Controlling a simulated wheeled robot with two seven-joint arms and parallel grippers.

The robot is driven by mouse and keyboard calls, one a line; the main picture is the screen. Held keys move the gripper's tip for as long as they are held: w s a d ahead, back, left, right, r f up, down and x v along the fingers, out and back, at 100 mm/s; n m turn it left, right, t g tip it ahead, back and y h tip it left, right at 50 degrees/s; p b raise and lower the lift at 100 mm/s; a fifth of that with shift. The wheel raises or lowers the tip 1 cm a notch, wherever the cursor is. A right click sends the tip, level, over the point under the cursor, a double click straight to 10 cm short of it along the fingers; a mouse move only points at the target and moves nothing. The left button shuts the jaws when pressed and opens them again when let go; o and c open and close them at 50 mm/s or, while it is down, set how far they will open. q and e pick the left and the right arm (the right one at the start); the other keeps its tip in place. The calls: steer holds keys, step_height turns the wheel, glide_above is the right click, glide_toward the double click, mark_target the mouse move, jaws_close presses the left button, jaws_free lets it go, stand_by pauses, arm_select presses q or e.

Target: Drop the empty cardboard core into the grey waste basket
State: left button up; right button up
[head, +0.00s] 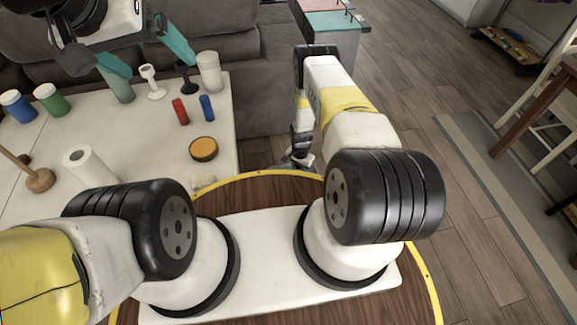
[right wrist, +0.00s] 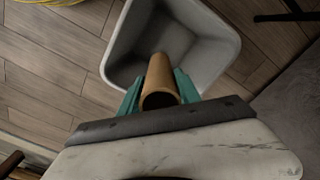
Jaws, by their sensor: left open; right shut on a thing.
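The cardboard core (right wrist: 160,80), a brown open-ended tube, is between the teal fingers of my right gripper (right wrist: 158,88) in the right wrist view. That gripper is shut on it. The grey waste basket (right wrist: 217,50) lies behind the core in this view, its open mouth showing, and the core's far end overlaps the opening. I cannot tell how high the core is above the rim. In the head view my right gripper is mostly hidden at the end of its lowered arm. My left gripper (head: 160,68) is open and empty above the far part of the white table.
A grey sofa (head: 255,65) stands behind. Wooden floor at right is largely clear.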

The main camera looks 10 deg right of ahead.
steer(key=shift+f, duration=0.6)
steer(key=o, duration=1.4)
steer(key=shift+r, duration=0.1)
step_height(320, 180, up, 8)
steer(key=shift+f, duration=0.2)
